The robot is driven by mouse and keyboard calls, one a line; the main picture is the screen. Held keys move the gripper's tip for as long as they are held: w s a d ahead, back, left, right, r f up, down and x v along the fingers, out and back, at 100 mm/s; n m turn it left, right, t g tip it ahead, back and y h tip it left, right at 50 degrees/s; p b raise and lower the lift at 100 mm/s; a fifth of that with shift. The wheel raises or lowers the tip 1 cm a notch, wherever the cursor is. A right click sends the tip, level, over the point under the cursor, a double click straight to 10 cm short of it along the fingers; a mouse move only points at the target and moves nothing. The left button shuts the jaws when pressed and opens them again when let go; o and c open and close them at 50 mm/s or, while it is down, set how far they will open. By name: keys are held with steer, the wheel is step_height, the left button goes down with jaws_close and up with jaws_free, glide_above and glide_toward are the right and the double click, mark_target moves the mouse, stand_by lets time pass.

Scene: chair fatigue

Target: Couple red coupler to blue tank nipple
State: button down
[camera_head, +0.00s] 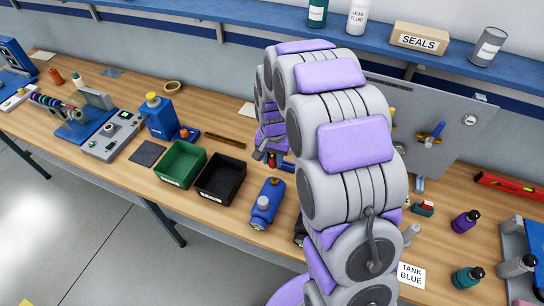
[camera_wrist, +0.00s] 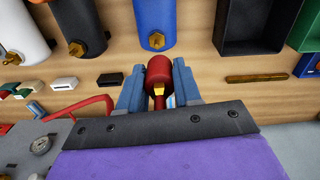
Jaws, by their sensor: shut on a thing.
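My gripper (camera_wrist: 158,88) is shut on the red coupler (camera_wrist: 160,70), which sits between its two blue-grey fingers with a brass part showing below it. In the wrist view the blue tank (camera_wrist: 154,18) lies just beyond, with its brass nipple (camera_wrist: 157,41) facing the coupler. A small gap of bench shows between nipple and coupler, so they look apart. In the head view the blue tank (camera_head: 266,202) is on the bench right of the black bin. The gripper (camera_head: 272,158) is behind it, partly hidden by my arm.
A black tank (camera_wrist: 75,18) and a white tank (camera_wrist: 22,32) are left of the blue tank in the wrist view. The black bin (camera_head: 220,198) and green bin (camera_head: 180,183) stand nearby. A red hose (camera_wrist: 80,108) runs beside the gripper. A grey panel (camera_head: 465,135) stands behind my arm.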

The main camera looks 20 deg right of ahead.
steer(key=shift+d+f, duration=0.3)
steer(key=shift+f, duration=0.2)
steer(key=shift+d+f+b, duration=0.2)
steer(key=shift+f+b, duration=0.1)
steer(key=shift+f, duration=1.15)
steer(key=shift+a+f+b, duration=0.35)
steer(key=shift+f+b, duration=0.05)
steer(key=shift+f, duration=0.45)
steer(key=shift+d, duration=0.2)
steer(key=shift+s+a, duration=0.1)
steer(key=shift+a, duration=0.05)
steer(key=shift+f+b, duration=0.3)
steer(key=shift+f, duration=1.1)
